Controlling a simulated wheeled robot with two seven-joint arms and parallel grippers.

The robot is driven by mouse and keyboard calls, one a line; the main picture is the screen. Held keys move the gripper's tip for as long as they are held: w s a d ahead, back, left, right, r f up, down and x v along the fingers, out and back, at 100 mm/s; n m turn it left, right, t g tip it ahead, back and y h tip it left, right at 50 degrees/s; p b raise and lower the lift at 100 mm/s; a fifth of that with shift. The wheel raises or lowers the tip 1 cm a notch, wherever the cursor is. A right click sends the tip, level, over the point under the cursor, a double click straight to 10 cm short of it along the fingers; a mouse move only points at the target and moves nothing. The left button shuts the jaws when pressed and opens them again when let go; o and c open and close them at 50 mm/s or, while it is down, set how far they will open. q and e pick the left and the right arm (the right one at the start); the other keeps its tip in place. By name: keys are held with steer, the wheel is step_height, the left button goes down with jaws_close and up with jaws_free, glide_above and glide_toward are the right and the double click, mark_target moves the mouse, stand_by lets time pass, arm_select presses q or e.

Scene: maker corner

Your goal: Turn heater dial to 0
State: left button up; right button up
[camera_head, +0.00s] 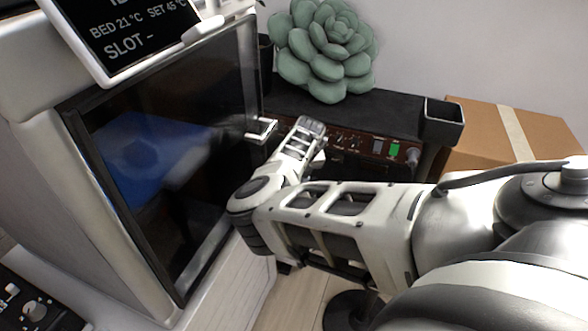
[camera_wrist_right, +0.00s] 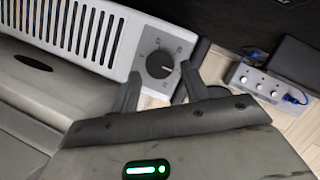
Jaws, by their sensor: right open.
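The heater dial (camera_wrist_right: 160,64) is a round dark knob on a light grey panel with small markings around it, in the right wrist view. A pale pointer mark shows on its right side; I cannot read which number it meets. The heater (camera_wrist_right: 85,28) has a slotted grille to the left of the dial. My right gripper (camera_wrist_right: 160,74) is open, its fingers on either side of the dial in the picture; I cannot tell if they touch it. In the head view my right arm reaches in from the right, and the heater is not seen. My left gripper is out of view.
A machine with a dark glass door (camera_head: 170,150) and door handle (camera_head: 262,130) stands close to my right forearm. A dark bench (camera_head: 380,110) with a succulent (camera_head: 325,45) and a cardboard box (camera_head: 535,135) are behind. A small knobbed box (camera_wrist_right: 258,80) with blue cables lies right of the dial.

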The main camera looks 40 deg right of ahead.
steer(key=shift+b+x, duration=0.4)
steer(key=shift+x, duration=0.85)
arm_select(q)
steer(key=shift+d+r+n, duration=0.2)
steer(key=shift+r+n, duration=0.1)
arm_select(e)
steer(key=shift+w+f, duration=0.1)
steer(key=shift+f, duration=0.1)
steer(key=shift+c, duration=0.4)
steer(key=c, duration=0.6)
steer(key=shift+c, duration=0.2)
